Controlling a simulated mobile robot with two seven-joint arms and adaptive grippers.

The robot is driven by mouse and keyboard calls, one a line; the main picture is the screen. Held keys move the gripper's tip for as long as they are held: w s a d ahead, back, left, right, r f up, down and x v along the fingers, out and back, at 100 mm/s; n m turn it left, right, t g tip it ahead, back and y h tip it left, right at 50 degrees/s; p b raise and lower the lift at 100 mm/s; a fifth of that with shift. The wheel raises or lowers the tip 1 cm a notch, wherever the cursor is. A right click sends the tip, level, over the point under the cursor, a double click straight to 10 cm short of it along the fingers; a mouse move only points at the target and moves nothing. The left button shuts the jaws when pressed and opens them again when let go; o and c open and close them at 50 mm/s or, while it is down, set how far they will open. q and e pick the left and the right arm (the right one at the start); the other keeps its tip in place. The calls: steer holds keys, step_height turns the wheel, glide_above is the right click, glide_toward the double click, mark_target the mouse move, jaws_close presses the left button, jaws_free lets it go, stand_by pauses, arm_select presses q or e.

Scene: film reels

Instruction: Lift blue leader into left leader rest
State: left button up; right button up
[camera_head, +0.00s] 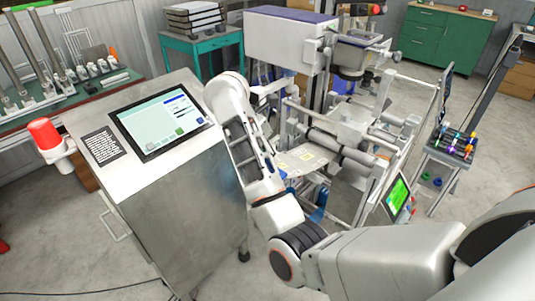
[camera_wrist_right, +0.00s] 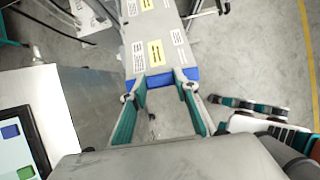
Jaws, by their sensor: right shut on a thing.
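The blue leader (camera_wrist_right: 160,79) shows in the right wrist view as a short blue strip at the near end of a grey panel (camera_wrist_right: 154,27) with white and yellow labels. My right gripper (camera_wrist_right: 160,80) is shut on the blue strip, with a teal-lined finger at each side. In the head view the labelled panel (camera_head: 303,158) lies beside my arm, among the machine's rollers. My arm hides most of the right gripper there. I cannot pick out the left leader rest with certainty.
A metal console with a screen (camera_head: 160,122) stands close on the left. The roller machine (camera_head: 338,146) fills the middle, with a green-screened tablet (camera_head: 397,195) at its front. A small cart (camera_head: 450,157) holds colourful items at right. Grey floor lies between.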

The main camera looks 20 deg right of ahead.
steer(key=w+d+f, duration=0.3)
steer(key=d, duration=0.1)
steer(key=shift+w+d, duration=0.35)
steer(key=shift+d, duration=0.05)
stand_by(1.9)
steer(key=w+d+f, duration=0.3)
steer(key=d, duration=0.8)
stand_by(2.2)
steer(key=shift+d, duration=0.15)
steer(key=shift+w+d+f, duration=0.15)
steer(key=shift+w+d, duration=0.05)
steer(key=shift+d, duration=0.45)
steer(key=shift+w+d+f, duration=0.15)
steer(key=shift+w+d, duration=0.05)
steer(key=shift+d, duration=0.5)
steer(key=shift+w+d+f, duration=0.15)
steer(key=shift+w+d, duration=0.05)
steer(key=shift+d, duration=0.45)
